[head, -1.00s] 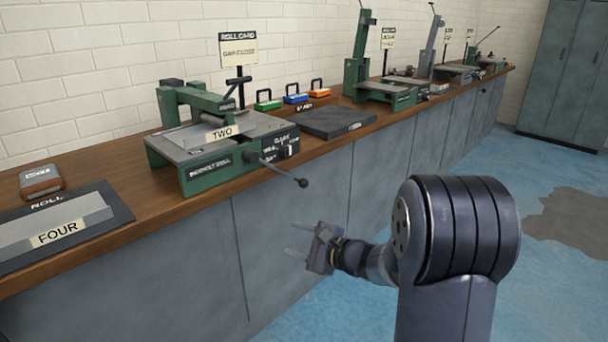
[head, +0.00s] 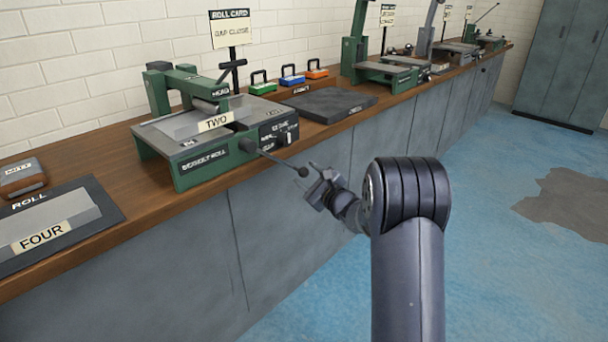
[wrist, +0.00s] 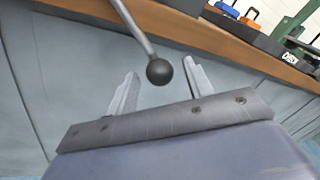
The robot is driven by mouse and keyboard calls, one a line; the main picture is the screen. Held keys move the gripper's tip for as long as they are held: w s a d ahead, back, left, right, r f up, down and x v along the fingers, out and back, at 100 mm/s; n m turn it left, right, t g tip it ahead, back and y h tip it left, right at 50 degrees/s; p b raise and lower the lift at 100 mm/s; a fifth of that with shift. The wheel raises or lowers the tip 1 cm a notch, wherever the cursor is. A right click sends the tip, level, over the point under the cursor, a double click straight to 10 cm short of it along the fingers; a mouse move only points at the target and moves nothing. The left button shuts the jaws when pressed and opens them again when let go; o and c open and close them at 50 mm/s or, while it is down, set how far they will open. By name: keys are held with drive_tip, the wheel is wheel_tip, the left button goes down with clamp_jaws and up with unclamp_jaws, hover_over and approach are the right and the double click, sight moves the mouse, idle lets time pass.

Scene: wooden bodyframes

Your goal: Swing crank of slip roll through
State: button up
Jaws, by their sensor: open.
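The slip roll (head: 202,160) is a green and grey machine on the wooden bench, with a plate reading TWO on it. Its crank (head: 277,160) is a thin dark rod from the front right hub, ending in a black ball knob (head: 303,172). My gripper (head: 318,180) is open, with its fingers around or just beside the knob. In the wrist view the knob (wrist: 159,72) shows between the two open fingertips (wrist: 160,82). I cannot tell whether either finger touches it; gaps show on both sides.
A grey block marked FOUR (head: 55,222) lies on a dark plate at the left. A dark flat slab (head: 328,104) and small coloured padlock-like blocks (head: 292,79) are right of the machine. A ROLL CARD sign (head: 230,30) stands behind. The floor (head: 490,250) in front is clear.

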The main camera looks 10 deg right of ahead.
drive_tip(key=shift+x, duration=1.15)
drive_tip(key=shift+c, duration=0.2)
clamp_jaws()
